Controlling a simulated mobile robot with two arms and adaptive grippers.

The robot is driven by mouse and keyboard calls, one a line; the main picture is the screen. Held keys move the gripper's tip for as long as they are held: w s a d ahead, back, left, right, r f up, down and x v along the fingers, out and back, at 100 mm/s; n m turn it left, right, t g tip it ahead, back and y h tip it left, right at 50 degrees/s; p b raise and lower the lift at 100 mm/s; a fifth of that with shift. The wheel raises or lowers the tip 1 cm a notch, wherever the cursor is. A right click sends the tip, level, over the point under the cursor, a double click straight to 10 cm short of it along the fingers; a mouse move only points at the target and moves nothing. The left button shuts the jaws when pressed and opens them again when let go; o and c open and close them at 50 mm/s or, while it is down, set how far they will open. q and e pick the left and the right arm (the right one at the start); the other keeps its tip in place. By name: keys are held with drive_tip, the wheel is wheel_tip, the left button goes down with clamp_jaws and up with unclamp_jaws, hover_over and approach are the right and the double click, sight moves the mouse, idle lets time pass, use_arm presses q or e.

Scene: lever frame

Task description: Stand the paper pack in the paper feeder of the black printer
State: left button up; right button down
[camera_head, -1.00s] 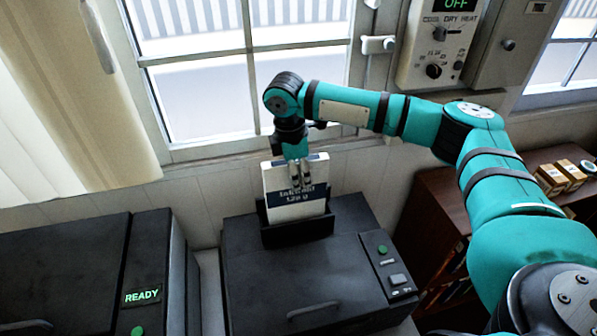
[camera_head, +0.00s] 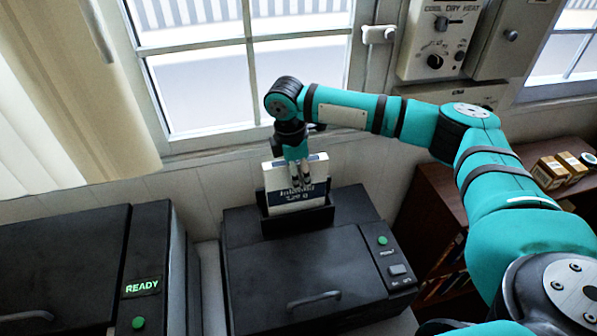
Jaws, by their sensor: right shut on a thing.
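The white and blue paper pack (camera_head: 281,194) stands upright in the feeder (camera_head: 300,219) at the back of the black printer (camera_head: 290,268). Its lower edge is hidden behind the feeder's front wall. My right gripper (camera_head: 300,182) comes down from above and is shut on the pack's upper part, with a finger in front of its label. My left gripper is not in view.
A second dark machine with a green READY display (camera_head: 141,287) stands at the left. A window is behind the printer, with a curtain (camera_head: 75,95) at left. A wooden shelf (camera_head: 425,190) with small boxes (camera_head: 558,170) is at right. A control panel (camera_head: 440,40) hangs on the wall.

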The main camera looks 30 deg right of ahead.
drive_tip(key=shift+f, duration=0.9)
drive_tip(key=c, duration=1)
unclamp_jaws()
drive_tip(key=shift+f, duration=0.1)
drive_tip(key=r, duration=0.4)
drive_tip(key=a+r, duration=0.1)
drive_tip(key=r, duration=0.7)
drive_tip(key=shift+w+a, duration=0.15)
drive_tip(key=shift+a, duration=0.05)
